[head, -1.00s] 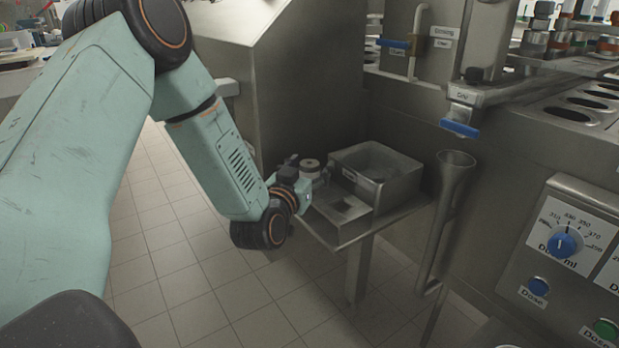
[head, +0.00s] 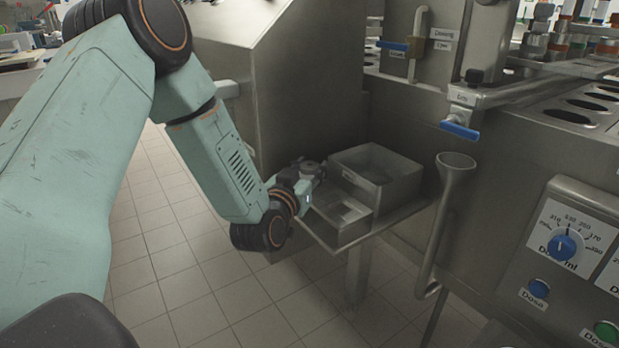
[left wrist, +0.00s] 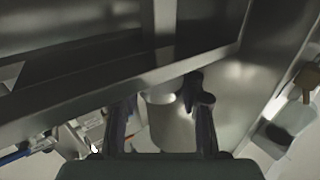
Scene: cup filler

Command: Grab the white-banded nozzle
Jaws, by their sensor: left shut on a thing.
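My left gripper (head: 312,172) reaches to the left end of a metal shelf, beside a steel box. It is shut on the nozzle. In the left wrist view the fingers of my left gripper (left wrist: 163,100) stand either side of a grey metal cylinder, the nozzle (left wrist: 160,118). The gripper covers most of the nozzle in the head view, and its white band cannot be made out now. My right gripper is not in view.
The shelf (head: 405,209) carries a deep open steel box (head: 400,188) and a lower small tray (head: 352,231) right of my gripper. A funnel-topped pipe (head: 447,195) stands further right. A blue-handled valve (head: 459,130) is above. Open tiled floor lies below.

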